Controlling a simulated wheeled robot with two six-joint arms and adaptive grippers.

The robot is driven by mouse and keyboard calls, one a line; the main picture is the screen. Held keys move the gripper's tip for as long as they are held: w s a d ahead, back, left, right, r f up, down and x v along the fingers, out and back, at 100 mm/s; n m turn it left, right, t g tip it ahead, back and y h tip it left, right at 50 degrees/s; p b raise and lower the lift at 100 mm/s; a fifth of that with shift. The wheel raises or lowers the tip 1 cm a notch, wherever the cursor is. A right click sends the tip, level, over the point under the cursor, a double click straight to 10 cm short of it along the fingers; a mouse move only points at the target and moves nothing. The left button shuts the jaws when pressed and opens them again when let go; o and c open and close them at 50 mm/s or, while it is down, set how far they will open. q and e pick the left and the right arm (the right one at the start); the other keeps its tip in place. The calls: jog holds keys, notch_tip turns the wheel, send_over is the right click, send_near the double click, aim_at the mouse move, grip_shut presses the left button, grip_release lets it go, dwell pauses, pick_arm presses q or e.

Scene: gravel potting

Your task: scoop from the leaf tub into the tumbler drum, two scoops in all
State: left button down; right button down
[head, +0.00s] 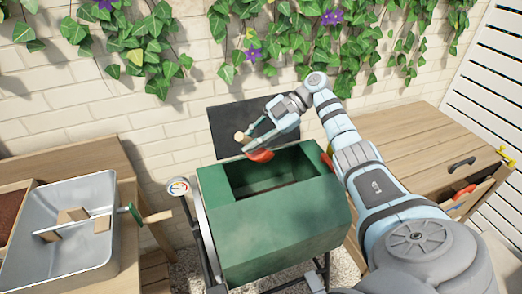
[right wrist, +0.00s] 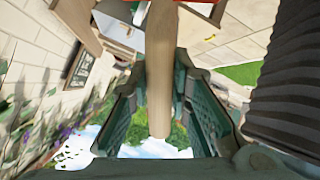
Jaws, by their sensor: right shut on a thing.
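The green tumbler drum (head: 270,235) stands in the middle of the head view with its hatch open on a dark interior. My right gripper (head: 252,140) is above the back left part of the opening, shut on the wooden handle of a red scoop (head: 261,156). The handle (right wrist: 159,75) runs between the fingers in the right wrist view. The scoop's bowl is mostly hidden, so its tilt and contents cannot be told. A grey metal tub (head: 75,263) on the left holds a few tan pieces and a green-ended tool; I cannot tell whether it is the leaf tub. My left gripper is out of view.
A dark panel (head: 240,126) stands upright behind the hatch. A round dial (head: 178,187) is at the drum's left. A wooden box of brown material (head: 12,210) sits at far left. A wooden cabinet (head: 430,140) with an open drawer stands at right.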

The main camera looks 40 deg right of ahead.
jog(key=s+a+f+n+t+h+b, duration=0.2)
jog(key=s+f+n+h+b, duration=0.3)
jog(key=f+b, duration=0.4)
notch_tip(320, 180, down, 2)
jog(key=shift+s+a+n+h+b, duration=0.35)
jog(key=shift+s+a+h, duration=0.35)
jog(key=shift+h, duration=0.5)
jog(key=shift+d+r, duration=0.1)
